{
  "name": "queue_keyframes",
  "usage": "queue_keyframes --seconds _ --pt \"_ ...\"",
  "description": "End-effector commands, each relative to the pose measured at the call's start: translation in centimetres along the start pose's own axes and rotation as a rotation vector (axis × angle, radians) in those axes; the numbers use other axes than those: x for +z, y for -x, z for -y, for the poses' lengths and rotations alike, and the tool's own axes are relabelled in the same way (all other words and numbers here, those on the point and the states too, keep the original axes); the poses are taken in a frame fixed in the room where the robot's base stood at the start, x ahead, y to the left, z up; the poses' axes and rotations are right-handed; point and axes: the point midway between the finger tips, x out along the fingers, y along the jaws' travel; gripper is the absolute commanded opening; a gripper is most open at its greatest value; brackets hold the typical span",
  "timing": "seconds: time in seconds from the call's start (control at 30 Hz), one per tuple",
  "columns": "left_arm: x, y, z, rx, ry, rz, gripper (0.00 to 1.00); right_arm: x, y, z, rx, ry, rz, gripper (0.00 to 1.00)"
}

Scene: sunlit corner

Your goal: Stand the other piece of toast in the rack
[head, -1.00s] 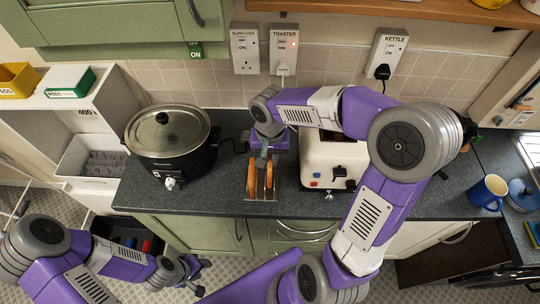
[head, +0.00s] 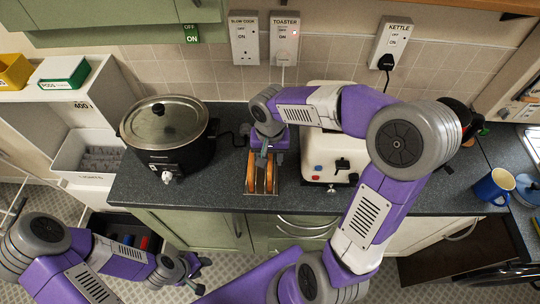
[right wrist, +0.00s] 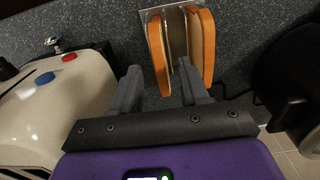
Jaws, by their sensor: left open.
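Two browned slices of toast stand upright and apart in the metal rack (head: 262,191), one on the left (head: 251,172) and one on the right (head: 270,176). The right wrist view also shows the left slice (right wrist: 157,55) and right slice (right wrist: 207,47) in the rack (right wrist: 150,13). My right gripper (head: 262,153) is at the rack's far end. In the right wrist view its fingers (right wrist: 158,82) are apart, either side of the left slice's near end; contact cannot be told. My left gripper (head: 200,275) is open and empty, low at the left, away from the worktop.
The cream toaster (head: 322,172) stands right of the rack, partly behind my right arm. A black slow cooker (head: 170,140) stands to the left. A blue mug (head: 492,187) and dark kettle (head: 458,112) are at the right. The worktop's front edge lies just before the rack.

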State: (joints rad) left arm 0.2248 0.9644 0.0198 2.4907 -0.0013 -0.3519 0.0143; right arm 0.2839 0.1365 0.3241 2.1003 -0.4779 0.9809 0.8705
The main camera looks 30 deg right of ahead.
Motion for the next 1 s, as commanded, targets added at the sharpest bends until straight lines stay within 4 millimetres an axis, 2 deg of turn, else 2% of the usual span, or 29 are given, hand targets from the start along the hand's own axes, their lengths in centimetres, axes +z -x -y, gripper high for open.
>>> queue_keyframes --seconds 0.33,0.7,0.83,1.0 --pt "0.0 0.1 0.0 0.000 0.000 0.000 0.46 0.0 0.5 0.0 0.000 0.000 -0.002 0.47" --pt "0.1 1.1 -0.4 0.000 0.000 0.000 0.46 -0.1 6.3 0.1 -0.002 0.000 -0.004 0.47" --pt "0.1 1.2 -0.5 0.000 0.000 0.000 0.46 0.0 7.3 0.0 -0.001 0.000 -0.002 0.47" --pt "0.1 1.2 -0.5 0.000 0.000 0.000 0.46 0.0 7.6 0.0 0.000 0.000 0.001 0.47"
